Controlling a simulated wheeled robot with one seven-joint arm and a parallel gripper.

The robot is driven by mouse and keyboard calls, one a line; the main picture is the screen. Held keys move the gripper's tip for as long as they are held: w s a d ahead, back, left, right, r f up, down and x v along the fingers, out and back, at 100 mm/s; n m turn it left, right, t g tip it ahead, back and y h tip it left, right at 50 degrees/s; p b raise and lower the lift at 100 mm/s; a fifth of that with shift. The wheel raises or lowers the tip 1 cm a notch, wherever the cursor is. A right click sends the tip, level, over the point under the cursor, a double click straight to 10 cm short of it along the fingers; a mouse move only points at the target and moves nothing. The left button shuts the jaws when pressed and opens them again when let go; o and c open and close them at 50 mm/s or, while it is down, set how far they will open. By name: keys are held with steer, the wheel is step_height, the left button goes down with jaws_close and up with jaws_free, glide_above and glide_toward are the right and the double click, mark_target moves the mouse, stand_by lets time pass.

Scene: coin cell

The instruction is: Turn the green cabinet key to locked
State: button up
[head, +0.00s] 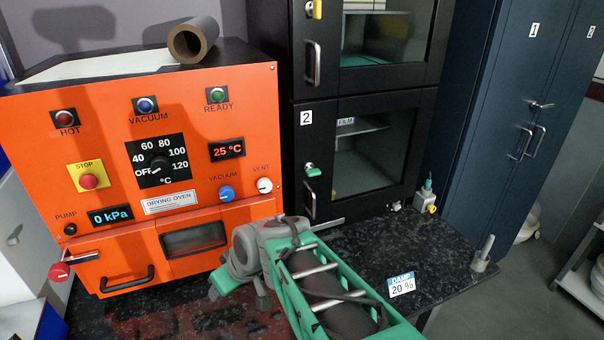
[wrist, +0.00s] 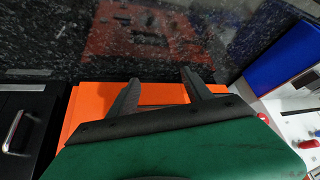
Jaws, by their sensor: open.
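The green cabinet key (head: 313,171) sits in a silver lock on the lower black cabinet door (head: 372,160), marked 2, in the head view. Its head points to the right, but its exact angle is too small to tell. The door looks closed. My gripper (wrist: 160,92) is open in the wrist view, its two dark fingers apart with nothing between them. In the head view my arm is low in front of the orange oven, below and left of the key and well apart from it. The fingers are not clear there. The key is not in the wrist view.
The orange drying oven (head: 110,243) stands left of the cabinet. A yellow key (head: 315,9) is in the upper cabinet door. Blue lockers (head: 510,90) are at right.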

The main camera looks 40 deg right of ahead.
steer(key=w+d+t, duration=0.2)
steer(key=w+d, duration=0.2)
steer(key=d, duration=0.1)
steer(key=m+t+h+p, duration=0.2)
steer(key=m+t+h, duration=0.3)
steer(key=t+h, duration=0.3)
glide_toward(316, 173)
steer(key=w+d+t+y, duration=0.1)
steer(key=w+d, duration=0.1)
steer(key=p+x, duration=0.1)
steer(key=x, duration=0.3)
steer(key=p+x, duration=0.1)
steer(key=x, duration=0.1)
steer(key=shift+w+a+f+p, duration=0.25)
steer(key=shift+w+p, duration=0.05)
steer(key=shift+w, duration=0.05)
steer(key=shift+w+d+f, duration=0.1)
steer(key=shift+w, duration=0.15)
steer(key=shift+c, duration=0.2)
jaws_close()
